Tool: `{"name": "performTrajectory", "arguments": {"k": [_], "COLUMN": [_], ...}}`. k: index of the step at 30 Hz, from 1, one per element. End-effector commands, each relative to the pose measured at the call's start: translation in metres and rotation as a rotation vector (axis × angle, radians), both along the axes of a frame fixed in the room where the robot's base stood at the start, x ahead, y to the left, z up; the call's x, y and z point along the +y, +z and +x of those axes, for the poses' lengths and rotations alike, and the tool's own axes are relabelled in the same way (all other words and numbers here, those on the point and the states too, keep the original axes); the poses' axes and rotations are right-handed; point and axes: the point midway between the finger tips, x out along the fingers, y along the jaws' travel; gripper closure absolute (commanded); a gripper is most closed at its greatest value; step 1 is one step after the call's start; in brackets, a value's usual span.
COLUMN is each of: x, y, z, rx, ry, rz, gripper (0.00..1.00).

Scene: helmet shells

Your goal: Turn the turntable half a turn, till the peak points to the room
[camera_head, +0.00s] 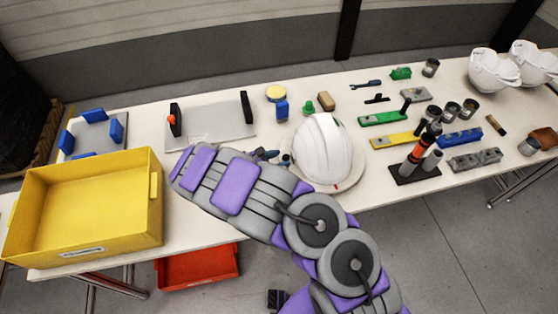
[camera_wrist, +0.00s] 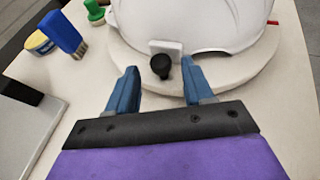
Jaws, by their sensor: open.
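A white helmet shell (camera_head: 325,148) sits on a pale round turntable (camera_head: 345,186) near the front edge of the table. In the wrist view the shell (camera_wrist: 195,22) fills the top and the turntable's rim (camera_wrist: 235,66) curves below it. I cannot clearly tell which way the peak points. A black knob (camera_wrist: 161,66) stands at the near edge of the turntable, in front of a small white block. My gripper (camera_head: 277,158) is at the turntable's left side. In the wrist view its blue fingers (camera_wrist: 159,72) are open, one on either side of the knob, with gaps visible.
A blue brush (camera_wrist: 62,33) and a yellow-topped tin (camera_wrist: 38,43) lie left of the turntable. Several tools and fixtures, including an orange-black post (camera_head: 420,150), stand to its right.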

Motion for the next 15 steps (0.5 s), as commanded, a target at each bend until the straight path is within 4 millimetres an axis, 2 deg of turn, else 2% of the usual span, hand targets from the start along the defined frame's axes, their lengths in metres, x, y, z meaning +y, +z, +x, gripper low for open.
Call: {"name": "performTrajectory", "arguments": {"k": [12, 15], "x": [-0.0057, -0.0057], "y": [-0.003, -0.003], "z": [0.0048, 0.0048], "rx": [0.0, 0.0], "ry": [0.001, 0.001], "rz": [0.0, 0.0], "gripper": [0.48, 0.58]}}
